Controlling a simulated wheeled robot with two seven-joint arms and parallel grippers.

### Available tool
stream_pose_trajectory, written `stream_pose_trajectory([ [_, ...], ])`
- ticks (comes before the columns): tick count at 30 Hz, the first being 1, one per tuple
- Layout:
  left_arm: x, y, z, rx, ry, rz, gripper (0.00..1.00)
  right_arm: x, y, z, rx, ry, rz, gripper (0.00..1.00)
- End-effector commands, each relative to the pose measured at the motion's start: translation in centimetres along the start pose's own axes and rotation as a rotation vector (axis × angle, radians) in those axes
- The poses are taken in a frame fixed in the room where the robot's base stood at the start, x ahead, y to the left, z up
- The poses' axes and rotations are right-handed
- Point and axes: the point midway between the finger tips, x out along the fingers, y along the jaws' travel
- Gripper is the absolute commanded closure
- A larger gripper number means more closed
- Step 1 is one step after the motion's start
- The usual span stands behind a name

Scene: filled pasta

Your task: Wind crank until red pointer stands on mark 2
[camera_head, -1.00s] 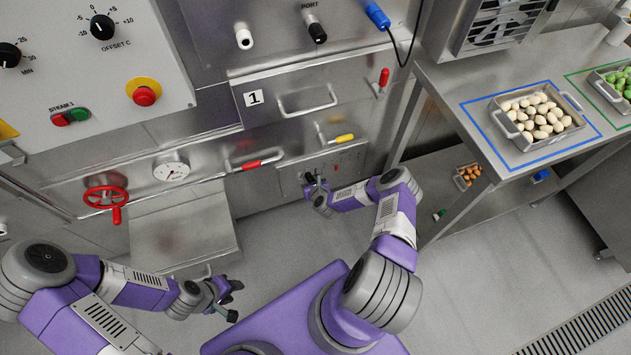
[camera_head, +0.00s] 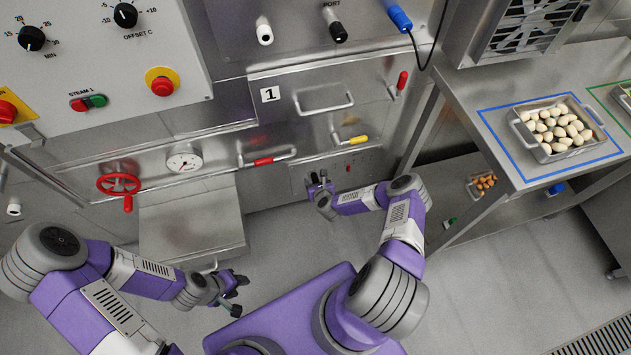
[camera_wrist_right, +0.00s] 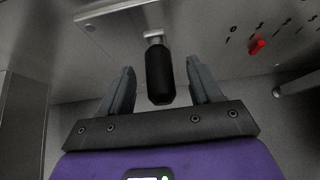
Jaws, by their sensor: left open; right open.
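The crank's black handle (camera_wrist_right: 159,76) hangs from a metal block on a steel panel in the right wrist view. It stands between the two fingers of my right gripper (camera_wrist_right: 160,84), which is open, with a gap on both sides. In the head view my right gripper (camera_head: 319,183) is in front of the lower panel (camera_head: 352,170) and hides the crank. My left gripper (camera_head: 236,288) is open and empty over the floor.
A red handwheel (camera_head: 118,184) and a dial gauge (camera_head: 185,162) are on the machine at left. A steel box (camera_head: 190,222) juts out below them. A steel table (camera_head: 480,92) with a tray of pale pieces (camera_head: 521,125) stands at right.

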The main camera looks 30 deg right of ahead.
Motion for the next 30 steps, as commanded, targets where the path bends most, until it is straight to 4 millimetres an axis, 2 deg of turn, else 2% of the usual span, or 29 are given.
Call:
stream_pose_trajectory([
  [21,-2.0,0.8,0.1,0.000,0.000,0.000,0.57,-6.8,0.0,-4.6,0.002,0.003,-0.001,0.36],
  [30,-2.1,0.8,0.1,0.000,0.000,0.000,0.57,-7.4,0.0,-5.1,0.000,0.001,0.001,0.36],
])
